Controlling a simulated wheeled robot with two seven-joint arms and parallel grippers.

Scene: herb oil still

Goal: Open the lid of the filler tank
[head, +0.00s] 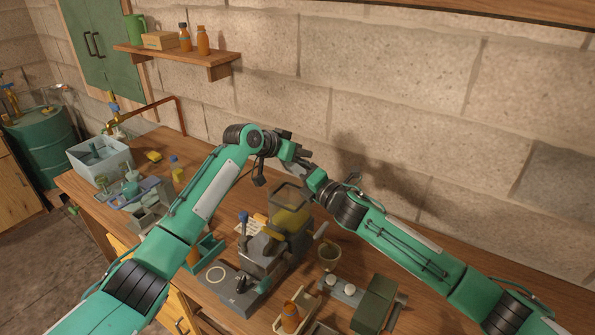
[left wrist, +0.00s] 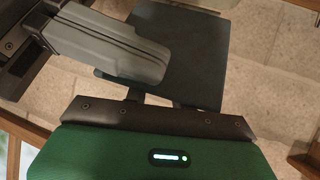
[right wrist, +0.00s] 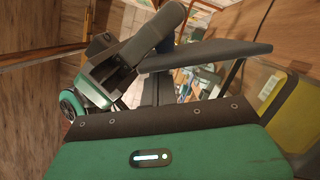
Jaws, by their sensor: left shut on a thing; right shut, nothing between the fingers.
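The filler tank (head: 291,218) is a clear-walled box with yellow content, standing on a grey machine on the bench; part of it shows in the right wrist view (right wrist: 292,122). A dark flat plate, which looks like its lid (left wrist: 188,52), fills much of the left wrist view and shows nearly edge-on in the right wrist view (right wrist: 215,52). My left gripper (head: 303,155) is shut on this lid above the tank. My right gripper (head: 313,177) is shut and empty, close beside the left one. The hands hide the lid's hinge side in the head view.
A small cup (head: 329,257) stands right of the machine. A dark green box (head: 375,303) and an orange bottle (head: 290,318) are at the front. A pale bin (head: 100,160) stands at the bench's left end. The stone wall is close behind; a shelf (head: 180,58) hangs upper left.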

